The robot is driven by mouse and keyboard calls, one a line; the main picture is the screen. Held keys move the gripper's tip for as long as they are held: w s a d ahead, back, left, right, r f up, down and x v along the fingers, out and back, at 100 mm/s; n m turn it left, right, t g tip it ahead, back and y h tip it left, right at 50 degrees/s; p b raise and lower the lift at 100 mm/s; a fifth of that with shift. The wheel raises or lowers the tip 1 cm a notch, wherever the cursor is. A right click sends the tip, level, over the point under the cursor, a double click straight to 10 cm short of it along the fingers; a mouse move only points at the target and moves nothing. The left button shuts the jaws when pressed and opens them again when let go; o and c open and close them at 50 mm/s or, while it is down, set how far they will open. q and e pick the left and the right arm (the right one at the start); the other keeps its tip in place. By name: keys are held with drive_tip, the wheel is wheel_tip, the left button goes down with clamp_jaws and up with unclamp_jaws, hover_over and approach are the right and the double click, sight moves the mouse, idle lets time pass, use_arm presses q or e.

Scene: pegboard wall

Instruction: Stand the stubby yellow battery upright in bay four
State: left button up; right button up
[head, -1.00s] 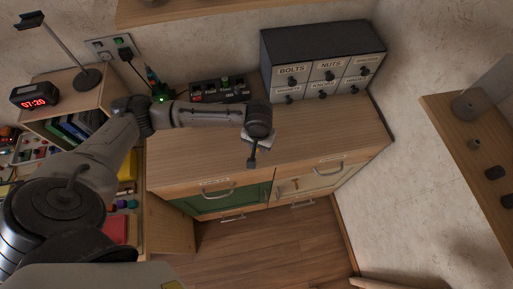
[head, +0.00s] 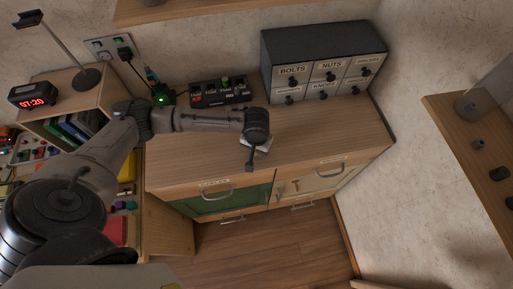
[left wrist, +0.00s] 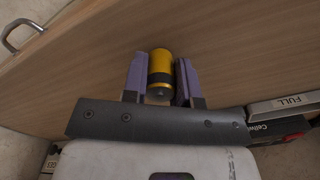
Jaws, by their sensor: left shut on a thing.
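The stubby yellow battery (left wrist: 160,68), yellow with a dark band, is between the fingers of my left gripper (left wrist: 160,82) in the left wrist view. The gripper is shut on it. In the head view the left gripper (head: 251,163) is over the wooden counter; the battery is hard to make out there. The dark charger (head: 220,93) stands at the back of the counter, left of the gripper, with a row of bays. Its bay numbers are too small to read. A corner of it shows in the left wrist view (left wrist: 278,131), beside a "FULL" label. My right gripper is out of view.
A dark drawer cabinet (head: 322,58) labelled bolts, nuts and knobs stands at the back right of the counter (head: 200,165). A green-lit plug device (head: 162,97) is left of the charger. The counter's middle is clear. A shelf (head: 470,140) juts out at right.

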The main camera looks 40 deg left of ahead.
use_arm(q)
drive_tip(key=o, duration=0.9)
wheel_tip(320, 180, up, 10)
drive_tip(key=shift+r+p, duration=0.2)
drive_tip(key=shift+p, duration=0.75)
drive_tip(key=s+d+f+m+t+h, duration=0.1)
drive_tip(key=s+d+f+m, duration=0.15)
drive_tip(key=s+d, duration=0.3)
drive_tip(key=s+d+f+m+t+h, duration=0.1)
drive_tip(key=s+d+f+m+h, duration=0.2)
drive_tip(key=d, duration=0.4)
drive_tip(key=shift+m+t+y, duration=0.45)
drive_tip(key=shift+t+y, duration=0.35)
drive_tip(key=shift+y, duration=0.1)
drive_tip(key=s, duration=0.2)
drive_tip(key=s+a, duration=0.1)
drive_tip(key=s, duration=0.2)
drive_tip(key=s+a, duration=0.1)
drive_tip(key=s, duration=0.1)
drive_tip(key=shift+s+f, duration=0.15)
drive_tip(key=shift+f, duration=0.2)
drive_tip(key=shift+o, duration=0.6)
drive_tip(key=s+a+y, duration=0.2)
drive_tip(key=s+a, duration=0.2)
drive_tip(key=s, duration=0.1)
drive_tip(key=shift+s+f, duration=0.3)
drive_tip(key=shift+s, duration=0.1)
